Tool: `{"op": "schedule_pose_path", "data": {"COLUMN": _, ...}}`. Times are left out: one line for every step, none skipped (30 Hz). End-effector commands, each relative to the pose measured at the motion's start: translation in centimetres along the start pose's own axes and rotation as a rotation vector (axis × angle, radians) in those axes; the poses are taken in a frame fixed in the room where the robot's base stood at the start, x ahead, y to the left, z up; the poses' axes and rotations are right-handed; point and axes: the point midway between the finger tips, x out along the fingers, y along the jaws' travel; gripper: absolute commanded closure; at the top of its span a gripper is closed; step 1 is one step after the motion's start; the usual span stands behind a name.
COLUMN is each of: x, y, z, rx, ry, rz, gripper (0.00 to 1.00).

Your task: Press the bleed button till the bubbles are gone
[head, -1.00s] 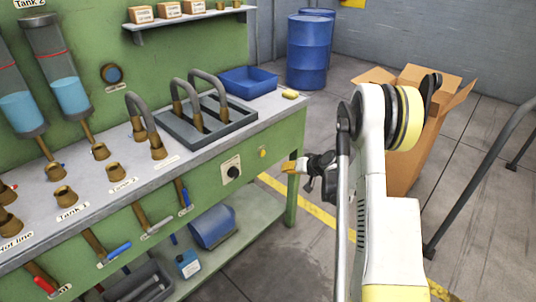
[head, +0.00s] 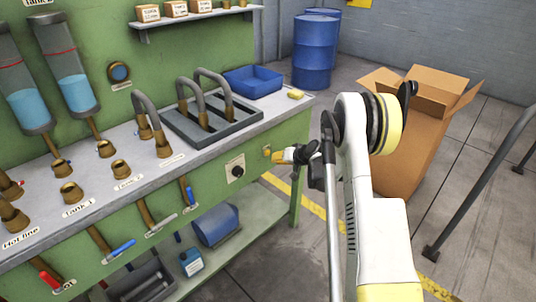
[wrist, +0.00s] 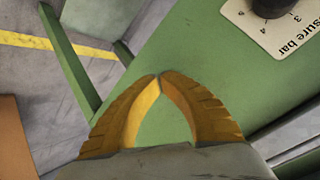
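The yellow bleed button (head: 266,150) is on the green bench's front panel, right of the black pressure knob. My gripper (head: 279,156) is just right of it, its orange fingertips very close; I cannot tell whether they touch. In the wrist view my gripper (wrist: 159,77) has its fingertips together with nothing between them, over green panel. The button is not clearly visible there. Two clear tanks (head: 75,82) hold blue liquid at the left; bubbles are too small to make out.
The pressure knob (head: 236,171) also shows in the wrist view (wrist: 272,6). Valve levers, such as the blue one (head: 121,247), stick out along the bench front. A cardboard box (head: 412,150) stands on the floor at right, beyond my arm. A metal rail (head: 478,190) is farther right.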

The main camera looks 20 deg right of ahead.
Motion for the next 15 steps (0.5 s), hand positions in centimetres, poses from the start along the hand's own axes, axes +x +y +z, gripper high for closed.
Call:
{"op": "schedule_pose_path", "data": {"x": 0.29, "y": -0.16, "z": -0.16, "rx": 0.000, "ry": 0.000, "rz": 0.000, "gripper": 1.00}}
{"op": "schedule_pose_path", "data": {"x": 0.41, "y": -0.23, "z": -0.24, "rx": 0.000, "ry": 0.000, "rz": 0.000, "gripper": 1.00}}
{"op": "schedule_pose_path", "data": {"x": 0.55, "y": -0.31, "z": -0.32, "rx": 0.001, "ry": 0.000, "rz": 0.000, "gripper": 1.00}}
{"op": "schedule_pose_path", "data": {"x": 0.63, "y": -0.35, "z": -0.36, "rx": 0.001, "ry": 0.000, "rz": 0.000, "gripper": 1.00}}
{"op": "schedule_pose_path", "data": {"x": 0.69, "y": -0.39, "z": -0.40, "rx": 0.001, "ry": 0.001, "rz": 0.000, "gripper": 1.00}}
{"op": "schedule_pose_path", "data": {"x": 0.75, "y": -0.43, "z": -0.43, "rx": 0.001, "ry": 0.001, "rz": 0.000, "gripper": 1.00}}
{"op": "schedule_pose_path", "data": {"x": 0.77, "y": -0.44, "z": -0.45, "rx": 0.001, "ry": 0.001, "rz": 0.000, "gripper": 1.00}}
{"op": "schedule_pose_path", "data": {"x": 0.79, "y": -0.46, "z": -0.46, "rx": 0.001, "ry": 0.001, "rz": 0.000, "gripper": 1.00}}
{"op": "schedule_pose_path", "data": {"x": 0.80, "y": -0.46, "z": -0.46, "rx": 0.001, "ry": 0.001, "rz": 0.000, "gripper": 1.00}}
{"op": "schedule_pose_path", "data": {"x": 0.80, "y": -0.46, "z": -0.46, "rx": 0.001, "ry": 0.001, "rz": 0.000, "gripper": 1.00}}
{"op": "schedule_pose_path", "data": {"x": 0.80, "y": -0.46, "z": -0.46, "rx": 0.001, "ry": 0.001, "rz": 0.000, "gripper": 1.00}}
{"op": "schedule_pose_path", "data": {"x": 0.79, "y": -0.45, "z": -0.46, "rx": 0.001, "ry": 0.001, "rz": 0.000, "gripper": 1.00}}
{"op": "schedule_pose_path", "data": {"x": 0.79, "y": -0.45, "z": -0.45, "rx": 0.001, "ry": 0.001, "rz": 0.000, "gripper": 1.00}}
{"op": "schedule_pose_path", "data": {"x": 0.79, "y": -0.45, "z": -0.45, "rx": 0.001, "ry": 0.001, "rz": 0.000, "gripper": 1.00}}
{"op": "schedule_pose_path", "data": {"x": 0.79, "y": -0.45, "z": -0.45, "rx": 0.001, "ry": 0.001, "rz": 0.000, "gripper": 1.00}}
